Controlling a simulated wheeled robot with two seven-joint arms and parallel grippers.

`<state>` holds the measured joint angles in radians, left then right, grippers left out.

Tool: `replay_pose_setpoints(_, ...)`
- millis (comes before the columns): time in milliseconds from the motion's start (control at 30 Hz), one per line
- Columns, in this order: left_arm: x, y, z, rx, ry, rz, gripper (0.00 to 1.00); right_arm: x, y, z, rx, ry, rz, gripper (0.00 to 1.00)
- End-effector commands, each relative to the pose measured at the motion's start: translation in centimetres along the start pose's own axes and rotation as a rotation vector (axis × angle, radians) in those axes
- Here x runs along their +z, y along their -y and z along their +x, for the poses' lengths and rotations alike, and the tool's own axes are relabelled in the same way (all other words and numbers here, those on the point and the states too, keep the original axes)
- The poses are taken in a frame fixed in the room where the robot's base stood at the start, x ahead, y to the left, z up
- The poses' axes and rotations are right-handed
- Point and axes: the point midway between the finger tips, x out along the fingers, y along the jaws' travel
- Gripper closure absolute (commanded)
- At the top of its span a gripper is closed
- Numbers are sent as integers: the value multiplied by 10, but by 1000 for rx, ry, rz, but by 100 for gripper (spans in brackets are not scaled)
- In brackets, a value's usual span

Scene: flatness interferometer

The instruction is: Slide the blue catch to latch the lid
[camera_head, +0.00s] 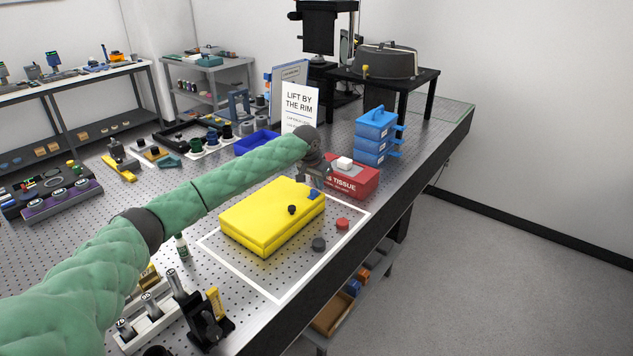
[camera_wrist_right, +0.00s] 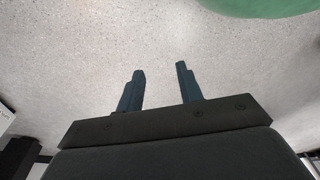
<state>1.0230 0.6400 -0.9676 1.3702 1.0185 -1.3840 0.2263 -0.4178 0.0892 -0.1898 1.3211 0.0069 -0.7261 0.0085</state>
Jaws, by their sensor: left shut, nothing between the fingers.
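A yellow case (camera_head: 262,216) with its lid down lies inside a white outline on the perforated bench. A small blue catch (camera_head: 313,194) sits at the lid's far right end, and a black knob (camera_head: 291,209) is on the lid near its right edge. My left gripper (camera_head: 319,183) is just behind and above the blue catch, shut and empty. It is too small to tell whether the fingertips touch the catch. My right gripper (camera_wrist_right: 160,75) is open and empty over the grey floor in the right wrist view. It does not show in the head view.
A red tissue box (camera_head: 352,180) stands close behind the left gripper, with a white sign (camera_head: 300,108) behind. A red knob (camera_head: 342,224) and a grey knob (camera_head: 319,244) lie right of the case. Stacked blue boxes (camera_head: 375,135) stand farther back. The floor at right is clear.

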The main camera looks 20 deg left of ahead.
Motion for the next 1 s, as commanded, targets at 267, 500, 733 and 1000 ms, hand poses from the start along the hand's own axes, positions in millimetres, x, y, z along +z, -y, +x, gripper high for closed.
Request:
replay_pose_setpoints(267,11,0,-5,1,-1,1,100,9,-5,12,6,-9,-5,64)
replay_pose_setpoints(500,12,-1,-5,1,-1,1,100,9,-5,13,6,-10,-5,64)
replay_pose_setpoints(733,17,0,-7,1,0,1,100,8,-6,10,7,-16,-6,64)
replay_pose_setpoints(1000,43,0,-16,1,1,0,100,30,-14,32,16,-25,-14,64)
